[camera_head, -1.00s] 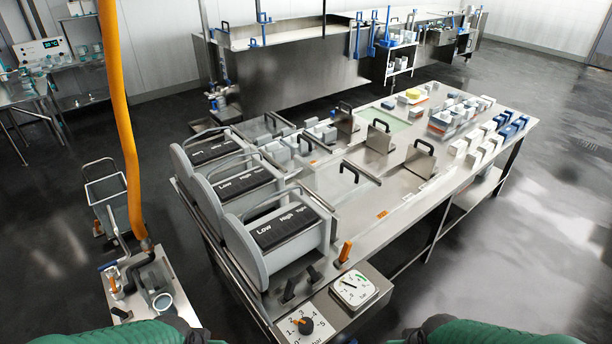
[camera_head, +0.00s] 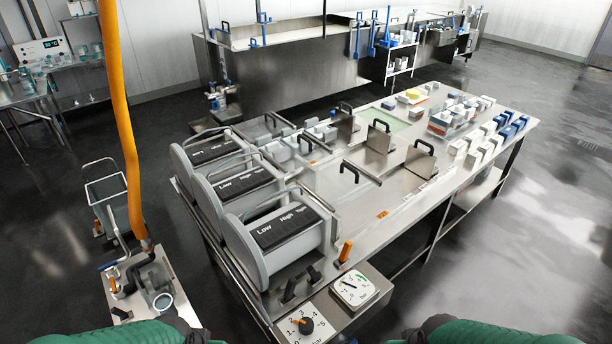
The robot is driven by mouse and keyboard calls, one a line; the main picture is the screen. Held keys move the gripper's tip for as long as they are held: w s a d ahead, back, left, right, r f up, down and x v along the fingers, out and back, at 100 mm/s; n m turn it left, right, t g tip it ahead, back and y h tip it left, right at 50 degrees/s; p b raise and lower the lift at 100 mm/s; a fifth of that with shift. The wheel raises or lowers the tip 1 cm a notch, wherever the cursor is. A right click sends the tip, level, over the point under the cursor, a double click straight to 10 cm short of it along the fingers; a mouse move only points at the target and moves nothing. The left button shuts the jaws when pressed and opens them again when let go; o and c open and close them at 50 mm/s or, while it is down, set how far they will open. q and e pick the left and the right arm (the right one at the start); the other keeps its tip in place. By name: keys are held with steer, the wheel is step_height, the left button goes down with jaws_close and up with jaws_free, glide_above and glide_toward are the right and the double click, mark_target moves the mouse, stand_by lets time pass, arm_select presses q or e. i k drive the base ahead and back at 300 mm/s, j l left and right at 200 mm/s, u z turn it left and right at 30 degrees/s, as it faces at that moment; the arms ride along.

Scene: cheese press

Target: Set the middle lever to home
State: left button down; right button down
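Three grey press units stand in a row on the left side of the steel table, each with a black plate reading "Low", "High" and "Tight". The middle unit (camera_head: 241,188) has a grey bar-shaped lever (camera_head: 243,160) across its top, close to the plate's far side. The front unit (camera_head: 285,245) and the rear unit (camera_head: 208,152) have similar bars. No home mark on the middle unit is legible. Neither of my grippers is in view; only my green arm parts show at the bottom edge.
An orange-handled lever (camera_head: 345,253), two black levers (camera_head: 288,290), a pressure gauge (camera_head: 355,286) and a numbered dial with an orange knob (camera_head: 304,325) sit at the near table corner. Several blocks (camera_head: 470,120) cover the far right. An orange hose (camera_head: 122,130) hangs at left.

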mark_target(292, 282)
steer(key=i+l, duration=0.25)
steer(key=i+l+u, duration=0.1)
steer(key=i+l, duration=0.15)
steer(key=l, duration=0.2)
steer(key=i+l, duration=0.25)
steer(key=i+l+u, duration=0.1)
steer(key=l, duration=0.35)
steer(key=i, duration=0.1)
